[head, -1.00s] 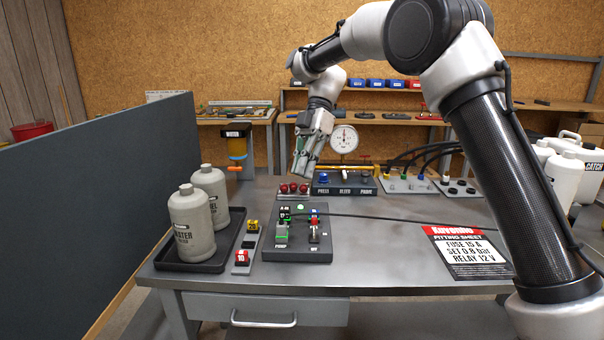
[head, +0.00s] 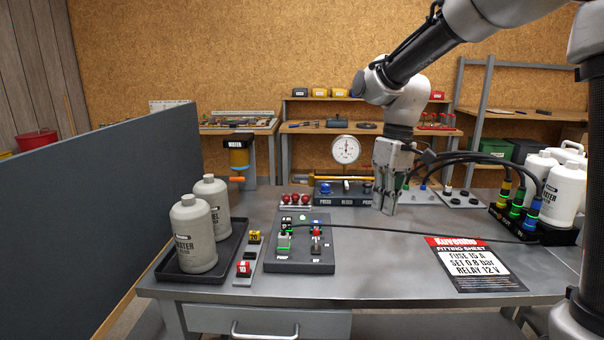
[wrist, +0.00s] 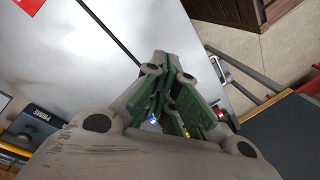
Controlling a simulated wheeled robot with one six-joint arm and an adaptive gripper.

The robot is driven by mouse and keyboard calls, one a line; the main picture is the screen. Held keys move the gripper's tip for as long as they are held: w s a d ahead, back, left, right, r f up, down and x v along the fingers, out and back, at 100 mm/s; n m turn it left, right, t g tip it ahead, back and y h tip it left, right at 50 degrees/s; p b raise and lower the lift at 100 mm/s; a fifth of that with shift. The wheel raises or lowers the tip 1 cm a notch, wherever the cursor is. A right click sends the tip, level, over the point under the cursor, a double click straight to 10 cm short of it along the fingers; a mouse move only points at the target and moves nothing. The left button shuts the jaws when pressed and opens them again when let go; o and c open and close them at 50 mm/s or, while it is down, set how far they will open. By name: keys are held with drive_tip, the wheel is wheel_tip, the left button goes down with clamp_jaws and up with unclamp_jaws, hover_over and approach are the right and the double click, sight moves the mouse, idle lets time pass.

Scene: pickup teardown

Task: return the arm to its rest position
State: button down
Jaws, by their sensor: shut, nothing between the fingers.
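My gripper (head: 389,208) points down above the back middle of the grey workbench (head: 375,265) in the head view. It is just right of the press/bleed/prime panel (head: 343,199) and partly hides the panel behind it. Its fingers are together with nothing seen between them. In the wrist view the gripper (wrist: 178,65) shows green-lined fingers close together over the bench. My arm comes in from the upper right of the head view.
A pump and fuse panel (head: 300,258), a tray (head: 166,271) with two bottles, and a round gauge (head: 345,150) stand on the bench. A fitting sheet (head: 475,264) lies at right. Black hoses (head: 470,158) run to coloured connectors. A dark partition (head: 95,180) borders the left.

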drive_tip(key=s+d+r+m+t, duration=0.2)
drive_tip(key=s+d+m+t, duration=0.1)
drive_tip(key=s+d, duration=0.6)
drive_tip(key=s+d+r+m+t+h, duration=0.1)
drive_tip(key=s+d+r+m+t, duration=0.1)
drive_tip(key=s+d, duration=0.7)
drive_tip(key=shift+s+m+t, duration=0.5)
drive_tip(key=shift+s+m, duration=0.45)
drive_tip(key=shift+m, duration=0.05)
drive_tip(key=shift+r, duration=0.1)
